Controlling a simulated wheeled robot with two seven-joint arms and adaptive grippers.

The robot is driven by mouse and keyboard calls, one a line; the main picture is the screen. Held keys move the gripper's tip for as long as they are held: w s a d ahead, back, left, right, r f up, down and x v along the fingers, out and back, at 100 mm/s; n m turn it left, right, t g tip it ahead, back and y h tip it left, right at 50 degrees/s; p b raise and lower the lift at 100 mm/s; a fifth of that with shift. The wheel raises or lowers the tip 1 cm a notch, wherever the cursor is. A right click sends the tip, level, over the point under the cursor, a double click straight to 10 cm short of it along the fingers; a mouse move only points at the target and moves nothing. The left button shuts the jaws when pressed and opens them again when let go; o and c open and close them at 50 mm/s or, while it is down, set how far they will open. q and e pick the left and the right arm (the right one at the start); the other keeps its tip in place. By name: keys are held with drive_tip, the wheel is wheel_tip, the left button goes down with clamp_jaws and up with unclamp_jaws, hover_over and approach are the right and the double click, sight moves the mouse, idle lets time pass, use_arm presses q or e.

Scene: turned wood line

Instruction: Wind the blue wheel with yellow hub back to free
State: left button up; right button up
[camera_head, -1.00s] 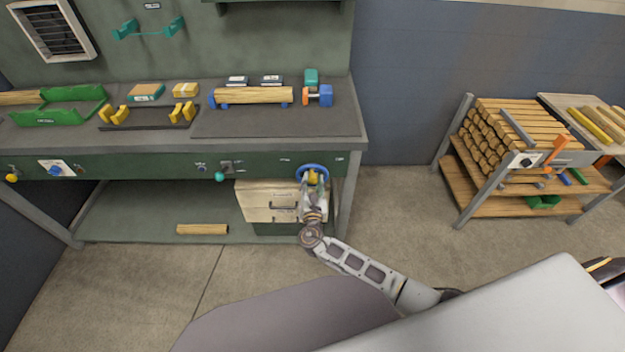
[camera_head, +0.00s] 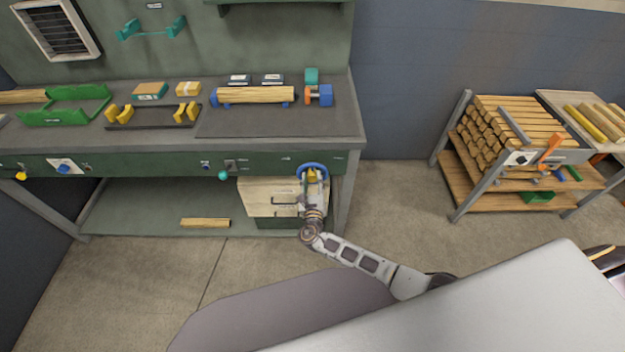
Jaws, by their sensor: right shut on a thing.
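The blue wheel (camera_head: 312,165) with its yellow hub is on the green front panel of the workbench, near its right end. My right gripper (camera_head: 313,180) is in front of the wheel and shut at the yellow hub. The gripper covers the lower part of the wheel and most of the hub. How far the wheel is turned cannot be read. My left gripper is not in view.
A wooden drawer box (camera_head: 262,197) stands under the bench, just behind my right gripper. A turned wood piece (camera_head: 255,95) lies on the benchtop. A rack of wood blanks (camera_head: 500,125) stands to the right, with open floor between.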

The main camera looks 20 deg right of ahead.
drive_tip(key=shift+o, duration=0.2)
drive_tip(key=shift+s+f, duration=0.1)
drive_tip(key=shift+f, duration=0.1)
drive_tip(key=shift+c, duration=0.2)
drive_tip(key=o, duration=1)
drive_tip(key=shift+r, duration=0.15)
drive_tip(key=shift+o, duration=0.2)
drive_tip(key=v, duration=0.7)
drive_tip(key=shift+s, duration=0.2)
drive_tip(key=shift+a, duration=0.1)
